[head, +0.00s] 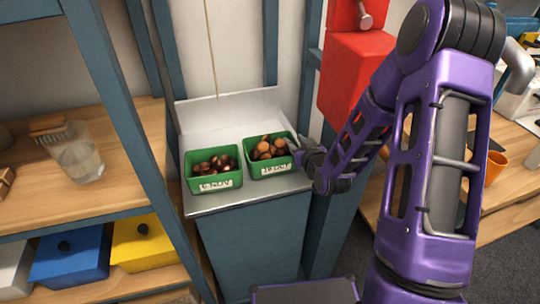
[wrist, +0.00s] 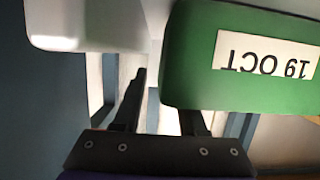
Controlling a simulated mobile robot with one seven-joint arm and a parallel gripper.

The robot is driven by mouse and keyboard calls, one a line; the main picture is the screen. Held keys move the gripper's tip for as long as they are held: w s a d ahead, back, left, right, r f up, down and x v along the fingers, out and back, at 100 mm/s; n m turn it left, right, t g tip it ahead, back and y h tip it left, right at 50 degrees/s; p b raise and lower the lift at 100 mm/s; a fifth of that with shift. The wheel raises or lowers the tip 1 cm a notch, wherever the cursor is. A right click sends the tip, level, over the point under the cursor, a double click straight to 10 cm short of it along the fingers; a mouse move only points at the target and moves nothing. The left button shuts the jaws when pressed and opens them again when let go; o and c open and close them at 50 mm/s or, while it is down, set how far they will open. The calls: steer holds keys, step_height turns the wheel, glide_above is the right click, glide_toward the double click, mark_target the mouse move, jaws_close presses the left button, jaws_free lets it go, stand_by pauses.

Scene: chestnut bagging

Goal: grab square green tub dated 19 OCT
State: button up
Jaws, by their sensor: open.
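Two green tubs with white date labels stand side by side on a metal ledge, both holding brown chestnuts. The right tub (head: 252,172) is beside my gripper (head: 298,151), which is at its right rim. The left tub (head: 229,181) stands apart from it; its label is too small to read surely. In the wrist view a green tub (wrist: 190,75) shows a label reading 19 OCT, upside down. My gripper (wrist: 164,112) is open there. One finger is left of the tub's edge; the other's tip is hidden behind the tub. I cannot tell whether they touch it.
The metal ledge (head: 200,205) has a raised back panel. Blue posts (head: 322,190) stand at its sides. Blue (head: 72,262) and yellow bins (head: 145,245) sit below. A red box (head: 350,80) is behind my arm.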

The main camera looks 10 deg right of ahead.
steer(key=shift+c, duration=0.3)
jaws_close()
stand_by(1.1)
